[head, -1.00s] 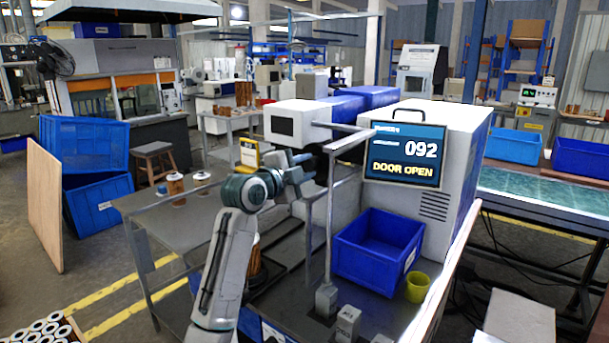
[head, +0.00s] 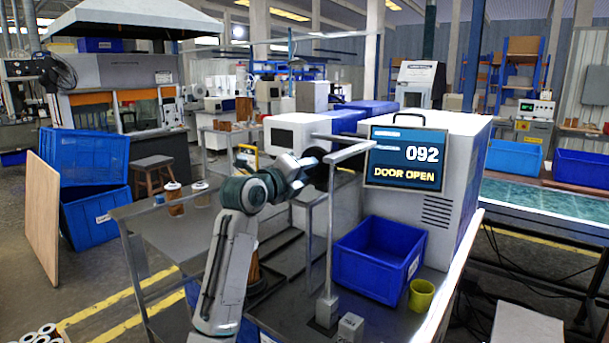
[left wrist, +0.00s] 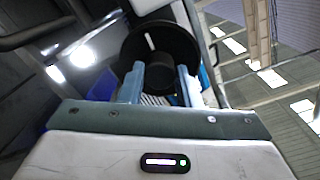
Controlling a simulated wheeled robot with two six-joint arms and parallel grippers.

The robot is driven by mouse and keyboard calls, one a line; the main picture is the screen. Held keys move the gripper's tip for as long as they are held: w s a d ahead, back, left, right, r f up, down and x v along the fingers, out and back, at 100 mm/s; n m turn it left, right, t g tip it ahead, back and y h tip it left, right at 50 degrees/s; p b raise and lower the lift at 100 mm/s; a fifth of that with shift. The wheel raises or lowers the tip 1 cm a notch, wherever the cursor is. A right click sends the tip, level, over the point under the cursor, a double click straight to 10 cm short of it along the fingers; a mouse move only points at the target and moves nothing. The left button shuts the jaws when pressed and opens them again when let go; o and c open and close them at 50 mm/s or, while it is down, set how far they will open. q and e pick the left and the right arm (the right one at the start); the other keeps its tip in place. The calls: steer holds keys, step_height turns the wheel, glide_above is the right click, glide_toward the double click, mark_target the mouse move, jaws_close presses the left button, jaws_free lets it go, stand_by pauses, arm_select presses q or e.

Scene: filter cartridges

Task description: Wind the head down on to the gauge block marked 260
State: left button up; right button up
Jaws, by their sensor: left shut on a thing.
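The machine's screen (head: 405,157) reads 092 and DOOR OPEN. A small grey block (head: 350,327) stands at the front of the bench; its marking is not readable. Another block (head: 326,312) stands at the foot of a vertical post. I cannot tell which block is 260. My right gripper is not in view.
A blue bin (head: 378,262) and a yellow cup (head: 421,294) stand on the bench right of the post (head: 331,235). Brown cartridges (head: 174,198) stand on the grey table (head: 165,235) to the left. A board (head: 42,215) leans by blue crates.

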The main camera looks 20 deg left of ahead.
arm_select(q)
steer(key=shift+f+m, duration=0.1)
steer(key=shift+m, duration=0.4)
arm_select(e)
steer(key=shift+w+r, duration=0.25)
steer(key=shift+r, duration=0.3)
arm_select(q)
steer(key=o, duration=1)
steer(key=shift+s, duration=0.1)
steer(key=shift+s+a, duration=0.15)
steer(key=shift+s, duration=0.15)
steer(key=b+v, duration=0.2)
steer(key=v, duration=0.8)
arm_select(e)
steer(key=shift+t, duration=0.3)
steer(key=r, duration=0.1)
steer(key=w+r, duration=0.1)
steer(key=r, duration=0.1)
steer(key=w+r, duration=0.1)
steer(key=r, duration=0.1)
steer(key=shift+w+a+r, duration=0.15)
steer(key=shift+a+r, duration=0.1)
